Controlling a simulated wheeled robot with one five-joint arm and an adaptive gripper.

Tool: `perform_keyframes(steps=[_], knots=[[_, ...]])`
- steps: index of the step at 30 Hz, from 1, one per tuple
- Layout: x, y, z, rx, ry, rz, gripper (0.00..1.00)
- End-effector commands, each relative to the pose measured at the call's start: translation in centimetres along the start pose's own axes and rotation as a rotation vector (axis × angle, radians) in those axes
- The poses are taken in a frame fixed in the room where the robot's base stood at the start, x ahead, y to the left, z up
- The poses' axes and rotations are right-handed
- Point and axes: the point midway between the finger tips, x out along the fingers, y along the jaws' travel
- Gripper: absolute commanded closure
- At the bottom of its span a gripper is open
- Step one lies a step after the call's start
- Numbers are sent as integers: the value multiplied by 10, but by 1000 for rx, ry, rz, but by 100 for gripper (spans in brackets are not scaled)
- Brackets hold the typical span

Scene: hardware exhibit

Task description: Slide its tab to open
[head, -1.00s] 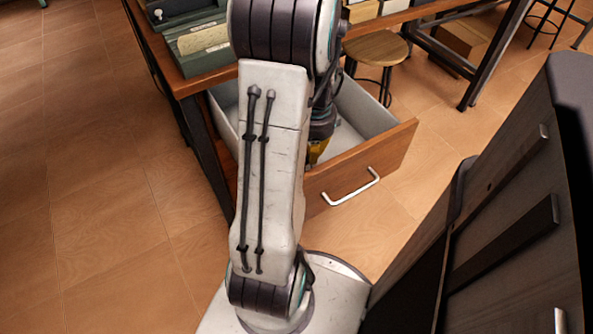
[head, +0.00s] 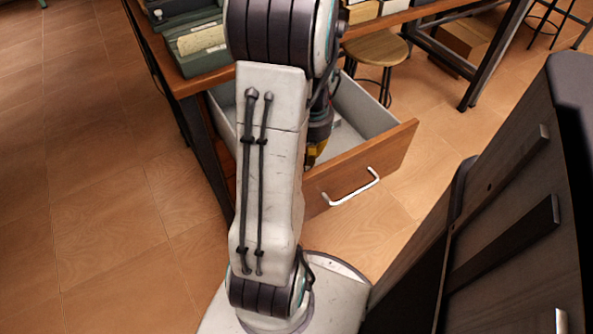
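A wooden-fronted drawer (head: 372,165) with a silver handle (head: 352,188) stands pulled out of the desk. Its grey inside shows partly. My arm crosses the view in front of the drawer. A small yellow part of my gripper (head: 314,152) shows at the drawer, just behind its front panel. The fingertips are hidden by my arm and the drawer front, so I cannot tell whether it is open or shut. I see no tab that I can make out; the thing it belongs to may be hidden inside the drawer.
The wooden desk (head: 184,84) carries a grey-green file box (head: 200,62) at its left. A round stool (head: 378,48) stands behind the drawer. A dark cabinet (head: 505,215) with handles fills the right. The floor at left is clear.

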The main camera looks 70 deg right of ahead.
Motion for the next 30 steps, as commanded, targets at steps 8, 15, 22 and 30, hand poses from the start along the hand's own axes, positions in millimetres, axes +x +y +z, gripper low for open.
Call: perform_keyframes(steps=[8,15,22,30], knots=[[-1,2,-3,1,0,0,100],[-13,2,-3,0,1,0,100],[-34,2,-3,0,0,0,100],[-57,2,-3,0,1,0,100]])
